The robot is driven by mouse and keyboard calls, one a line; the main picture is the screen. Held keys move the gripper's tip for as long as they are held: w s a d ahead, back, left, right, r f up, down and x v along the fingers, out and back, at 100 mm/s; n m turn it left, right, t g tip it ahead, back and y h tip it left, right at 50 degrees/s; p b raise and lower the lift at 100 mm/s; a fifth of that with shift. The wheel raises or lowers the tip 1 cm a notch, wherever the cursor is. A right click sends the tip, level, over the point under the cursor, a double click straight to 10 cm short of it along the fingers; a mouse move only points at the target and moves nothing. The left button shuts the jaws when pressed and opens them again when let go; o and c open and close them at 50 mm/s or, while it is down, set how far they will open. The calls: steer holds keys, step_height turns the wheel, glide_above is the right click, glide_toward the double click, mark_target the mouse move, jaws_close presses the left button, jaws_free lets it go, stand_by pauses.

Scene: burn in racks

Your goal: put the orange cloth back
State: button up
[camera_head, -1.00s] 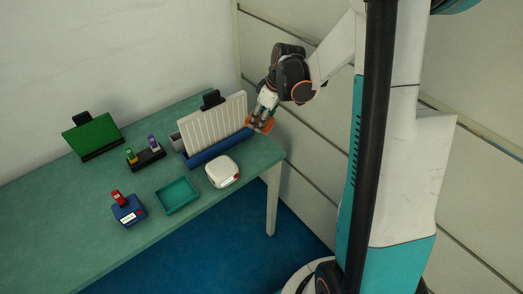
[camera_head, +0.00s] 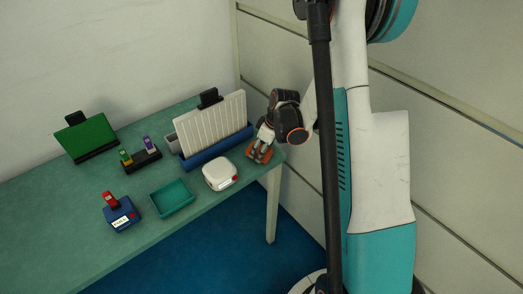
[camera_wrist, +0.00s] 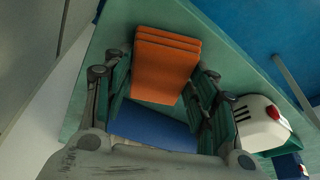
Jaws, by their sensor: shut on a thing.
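The orange cloth (camera_head: 258,154) is a folded stack of layers at the right end of the table, beside the blue tray. It also shows in the wrist view (camera_wrist: 163,68), between the two fingers. My gripper (camera_head: 263,144) is shut on the cloth, with the fingers on its two sides. I cannot tell whether the cloth touches the tabletop. Part of it is hidden by the fingers in the head view.
A blue tray (camera_head: 216,150) holds an upright white ribbed panel. A white rounded box (camera_head: 220,173), an empty teal tray (camera_head: 172,197), a blue box with a red top (camera_head: 121,214), a black holder (camera_head: 143,160) and a green panel (camera_head: 88,138) stand leftward. The front-left tabletop is clear.

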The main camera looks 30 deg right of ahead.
steer(key=shift+r, duration=0.1)
steer(key=o, duration=1.1)
steer(key=p+v, duration=0.3)
steer(key=v, duration=0.9)
steer(key=shift+p, duration=0.4)
steer(key=shift+a, duration=0.1)
